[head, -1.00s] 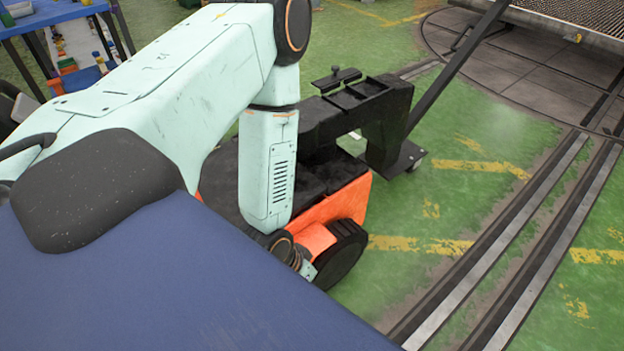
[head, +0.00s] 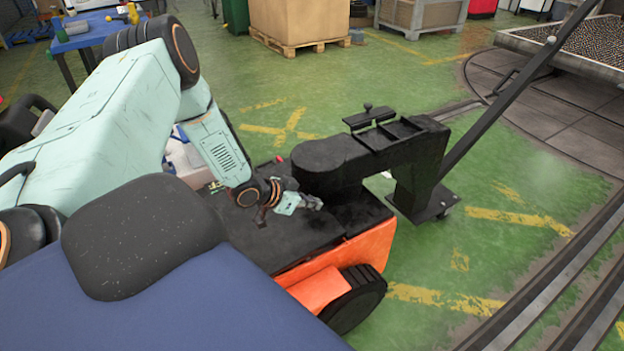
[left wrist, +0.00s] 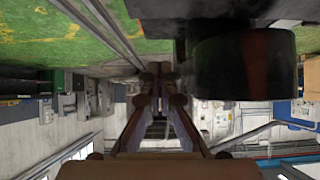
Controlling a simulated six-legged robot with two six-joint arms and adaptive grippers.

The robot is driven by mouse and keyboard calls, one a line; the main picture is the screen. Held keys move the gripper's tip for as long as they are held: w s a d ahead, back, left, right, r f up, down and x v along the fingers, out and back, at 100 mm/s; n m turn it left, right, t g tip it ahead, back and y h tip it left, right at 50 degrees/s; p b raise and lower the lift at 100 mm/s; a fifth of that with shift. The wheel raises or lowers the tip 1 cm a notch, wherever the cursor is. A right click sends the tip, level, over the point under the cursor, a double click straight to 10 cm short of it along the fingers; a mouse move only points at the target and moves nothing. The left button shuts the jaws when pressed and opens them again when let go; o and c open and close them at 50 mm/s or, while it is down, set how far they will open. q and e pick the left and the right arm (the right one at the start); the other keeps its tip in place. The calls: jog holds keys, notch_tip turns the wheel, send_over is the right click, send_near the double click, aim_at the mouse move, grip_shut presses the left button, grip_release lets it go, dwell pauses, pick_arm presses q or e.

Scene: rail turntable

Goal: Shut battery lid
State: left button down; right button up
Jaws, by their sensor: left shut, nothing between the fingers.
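The orange cart (head: 370,248) stands in the middle of the head view, with a flat black top (head: 268,246). I cannot tell which black panel is the battery lid, or whether it is open. My left gripper (head: 318,204) is shut and empty, low over the black top, close to the rounded end of the black arm-like housing (head: 325,163). I cannot tell whether it touches the top. In the left wrist view, the left fingers (left wrist: 157,72) meet at their tips with nothing between them, beside a dark round part (left wrist: 246,64). My right gripper is not in view.
A black wheel (head: 356,299) is at the cart's front corner. A long dark bar (head: 515,85) rises from the housing's foot. Rails (head: 560,300) run at the right. A pallet with a large box (head: 300,22) stands behind. Green floor between is clear.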

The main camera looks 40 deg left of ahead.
pick_arm(q)
jog(key=b, duration=0.5)
send_over(329, 224)
notch_tip(329, 224, down, 5)
jog(key=shift+f, duration=0.15)
notch_tip(329, 224, down, 2)
jog(key=shift+f+b, duration=0.1)
jog(key=shift+b, duration=0.2)
jog(key=shift+w+f+b, duration=0.15)
jog(key=shift+f+b, duration=0.25)
jog(key=shift+f, duration=0.1)
jog(key=shift+f, duration=0.1)
